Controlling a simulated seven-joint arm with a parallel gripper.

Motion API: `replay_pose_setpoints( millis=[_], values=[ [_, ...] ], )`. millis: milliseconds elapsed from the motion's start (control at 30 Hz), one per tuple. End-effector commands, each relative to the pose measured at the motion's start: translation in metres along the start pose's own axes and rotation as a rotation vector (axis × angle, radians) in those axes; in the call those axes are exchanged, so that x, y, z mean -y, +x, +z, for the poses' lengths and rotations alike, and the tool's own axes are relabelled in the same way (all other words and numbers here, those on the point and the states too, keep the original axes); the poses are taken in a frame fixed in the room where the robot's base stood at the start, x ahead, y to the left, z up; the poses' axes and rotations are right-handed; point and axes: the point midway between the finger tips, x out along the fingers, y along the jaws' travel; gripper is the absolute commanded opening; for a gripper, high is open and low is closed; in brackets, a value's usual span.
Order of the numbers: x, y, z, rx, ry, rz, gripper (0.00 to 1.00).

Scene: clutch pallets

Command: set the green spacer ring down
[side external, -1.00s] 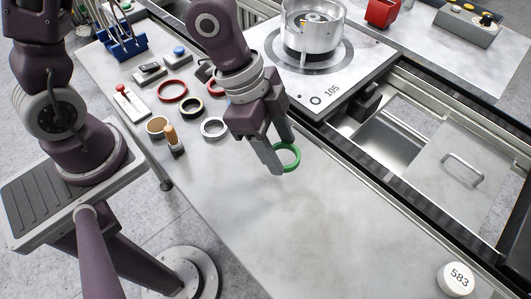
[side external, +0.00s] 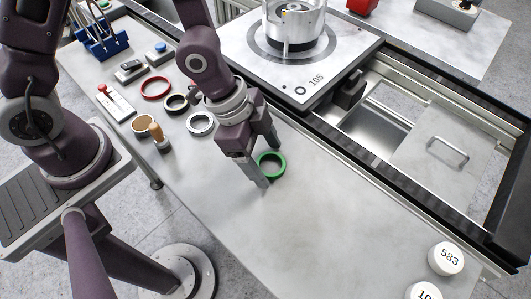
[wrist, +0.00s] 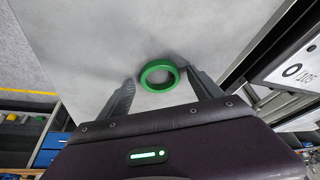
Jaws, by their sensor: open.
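The green spacer ring (side external: 272,176) lies flat on the pale worktop (side external: 330,235), near its middle. My gripper (side external: 268,163) is low over the worktop, with a finger on either side of the ring. In the wrist view the ring (wrist: 160,89) sits between the two fingertips of my gripper (wrist: 161,77), and a small gap shows on each side. My gripper is open. Part of the ring's near side is close behind a finger in the side view.
White (side external: 200,124), black (side external: 176,103) and red (side external: 155,89) rings lie to the left. A pallet marked 105 (side external: 318,75) carries a metal housing (side external: 296,25) at the back. A white disc marked 583 (side external: 447,259) stands front right.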

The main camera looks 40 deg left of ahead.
Motion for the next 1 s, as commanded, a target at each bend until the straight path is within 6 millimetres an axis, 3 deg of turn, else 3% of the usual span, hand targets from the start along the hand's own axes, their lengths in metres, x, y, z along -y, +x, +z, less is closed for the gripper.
replay_pose_setpoints(
  millis=[200, 700, 1000],
  values=[
    [0.001, -0.007, -0.001, -0.001, -0.002, -0.001, 0.75],
    [0.002, -0.099, 0.0, 0.0, -0.005, -0.006, 0.75],
    [0.001, -0.121, -0.001, 0.0, -0.002, -0.002, 0.75]
  ],
)
